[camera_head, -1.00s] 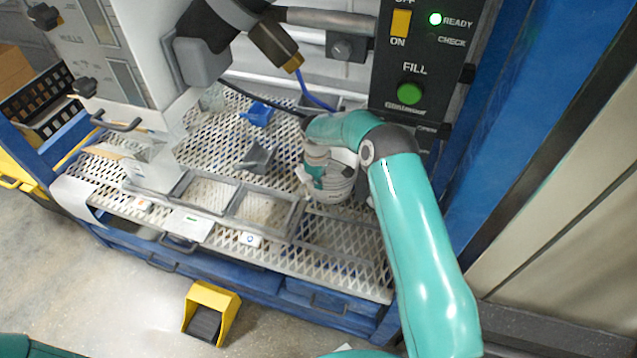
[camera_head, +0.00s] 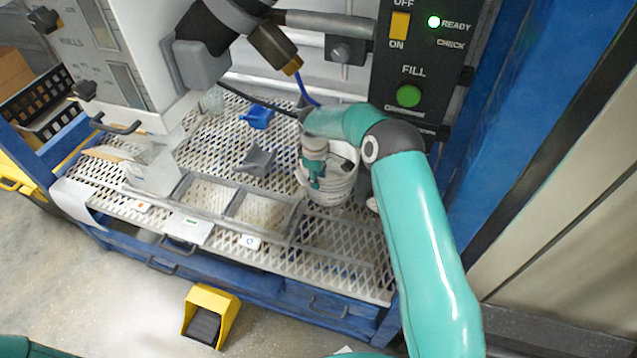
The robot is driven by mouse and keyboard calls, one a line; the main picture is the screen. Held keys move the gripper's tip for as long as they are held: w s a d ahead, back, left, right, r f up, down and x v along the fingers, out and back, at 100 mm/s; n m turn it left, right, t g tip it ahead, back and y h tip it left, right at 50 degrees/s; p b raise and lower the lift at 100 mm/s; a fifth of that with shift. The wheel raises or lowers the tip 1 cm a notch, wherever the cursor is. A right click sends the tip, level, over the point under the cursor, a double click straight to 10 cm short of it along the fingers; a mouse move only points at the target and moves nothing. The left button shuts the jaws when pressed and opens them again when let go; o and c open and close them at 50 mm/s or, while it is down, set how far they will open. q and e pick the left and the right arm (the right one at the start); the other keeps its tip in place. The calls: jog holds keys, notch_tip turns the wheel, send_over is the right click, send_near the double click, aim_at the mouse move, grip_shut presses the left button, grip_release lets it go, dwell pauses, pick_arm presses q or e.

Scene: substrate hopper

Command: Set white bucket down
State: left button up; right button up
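The white bucket (camera_head: 340,187) is upright above or on the perforated metal shelf (camera_head: 330,240), below the control panel. I cannot tell if its base touches the mesh. My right gripper (camera_head: 314,184) points down at the bucket's left, near side and appears shut on its rim. Its fingertips are small and partly hidden. My teal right arm passes close to the bucket's right and back. My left gripper is not in view.
Left of the bucket are a grey bracket (camera_head: 257,161), a blue piece (camera_head: 257,115) and framed shallow trays (camera_head: 257,208). The control panel (camera_head: 412,70) stands behind. A yellow foot pedal (camera_head: 210,314) is on the floor. The mesh in front of the bucket is clear.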

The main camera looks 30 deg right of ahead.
notch_tip(320, 180, up, 8)
jog(key=r, duration=0.1)
jog(key=s+a+f+y, duration=0.1)
jog(key=s+a+f, duration=0.2)
jog(key=a+f, duration=0.1)
jog(key=s+a+f+m+y, duration=0.1)
jog(key=s+a+f, duration=0.3)
jog(key=a+f, duration=0.1)
jog(key=s+a+f+m+y, duration=0.1)
jog(key=s+a+f, duration=0.2)
jog(key=a+f, duration=0.2)
jog(key=shift+s+a+f+y, duration=0.15)
jog(key=shift+s+f+y, duration=0.2)
jog(key=shift+f, duration=0.1)
jog(key=s+a+f+m, duration=0.2)
jog(key=s+a+m, duration=0.1)
jog(key=s, duration=0.7)
jog(key=s+a+f+m+y, duration=0.1)
jog(key=s+a+f+m, duration=0.1)
jog(key=s, duration=0.8)
jog(key=shift+s+a+m, duration=0.25)
jog(key=shift+a+m, duration=0.45)
jog(key=shift+a, duration=0.55)
notch_tip(320, 180, up, 11)
jog(key=p, duration=1.1)
jog(key=shift+r, duration=0.15)
